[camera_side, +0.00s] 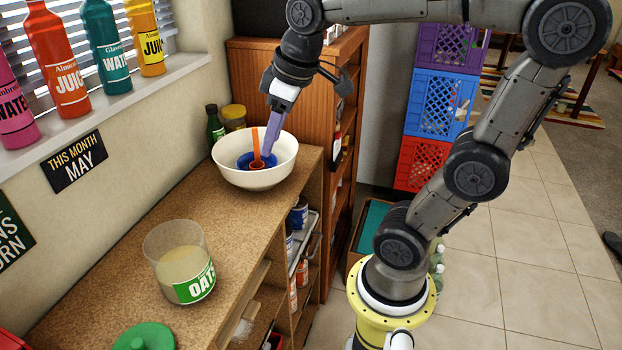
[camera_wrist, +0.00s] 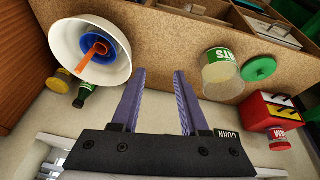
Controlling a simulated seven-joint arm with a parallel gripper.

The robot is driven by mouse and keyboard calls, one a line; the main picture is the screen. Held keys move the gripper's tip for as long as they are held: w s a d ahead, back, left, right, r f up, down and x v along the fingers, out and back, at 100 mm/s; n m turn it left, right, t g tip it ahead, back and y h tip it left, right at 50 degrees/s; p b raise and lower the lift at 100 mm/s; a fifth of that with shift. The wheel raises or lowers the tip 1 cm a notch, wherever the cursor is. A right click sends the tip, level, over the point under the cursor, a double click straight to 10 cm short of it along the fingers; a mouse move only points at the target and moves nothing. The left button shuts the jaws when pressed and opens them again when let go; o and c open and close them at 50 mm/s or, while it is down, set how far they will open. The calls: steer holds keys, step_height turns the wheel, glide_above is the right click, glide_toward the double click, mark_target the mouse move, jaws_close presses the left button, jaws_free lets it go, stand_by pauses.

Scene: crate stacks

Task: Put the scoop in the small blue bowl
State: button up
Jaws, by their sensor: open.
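The orange scoop (camera_side: 255,140) rests in the small blue bowl (camera_side: 243,161), its handle sticking up and its cup down inside. The blue bowl sits inside a larger white bowl (camera_side: 240,178) on the counter. The wrist view also shows the scoop (camera_wrist: 87,57), the blue bowl (camera_wrist: 112,50) and the white bowl (camera_wrist: 65,40) at the upper left. My gripper (camera_side: 267,149) reaches down at the white bowl's far right side in the side view. In the wrist view my gripper (camera_wrist: 160,73) is open with nothing between its purple fingers, beside the bowls.
A clear oats jar (camera_side: 183,264) and a green lid (camera_side: 146,338) stand nearer on the counter (camera_side: 130,250). A green bottle (camera_side: 215,125) and a yellow-lidded jar (camera_side: 234,117) stand behind the white bowl. A wooden cabinet (camera_side: 262,85) rises at the back. The mid-counter is clear.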

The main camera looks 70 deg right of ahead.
steer(key=s+a+f, duration=0.2)
steer(key=s, duration=0.2)
steer(key=s+a+f+m+t, duration=0.1)
steer(key=s+a+f, duration=0.1)
steer(key=s+f, duration=0.1)
steer(key=shift+s+a+t, duration=0.3)
steer(key=shift+s, duration=0.6)
